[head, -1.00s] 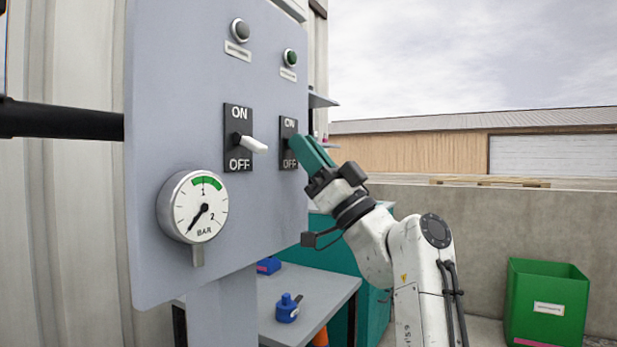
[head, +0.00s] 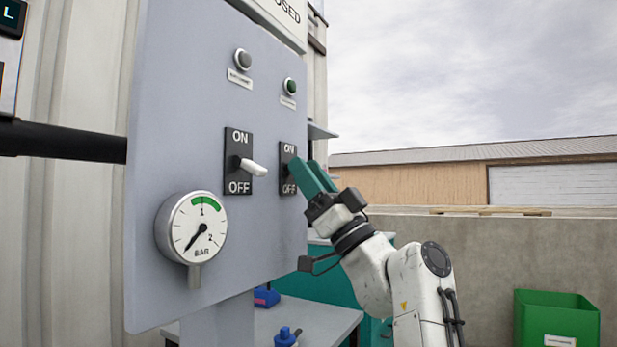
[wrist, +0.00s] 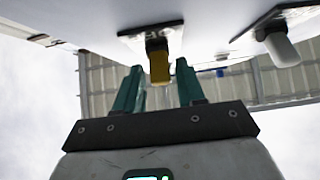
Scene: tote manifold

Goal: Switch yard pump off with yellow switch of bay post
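The grey bay post panel (head: 200,100) carries two ON/OFF switches. The yellow switch lever (wrist: 158,65) shows in the wrist view on its dark plate. In the head view my fingers hide the lever, and only its plate (head: 288,150) shows. My gripper (head: 305,170) is at that plate, seen from the side. In the wrist view my gripper (wrist: 159,72) is open, with one green finger on each side of the yellow lever and gaps between. I cannot tell whether the lever stands at ON or OFF.
A white switch lever (head: 253,168) sits left of my gripper. A pressure gauge (head: 192,228) is below it. A grey lamp (head: 243,59) and a green lamp (head: 291,86) are above. A bench (head: 320,318) is below; a green bin (head: 556,315) stands right.

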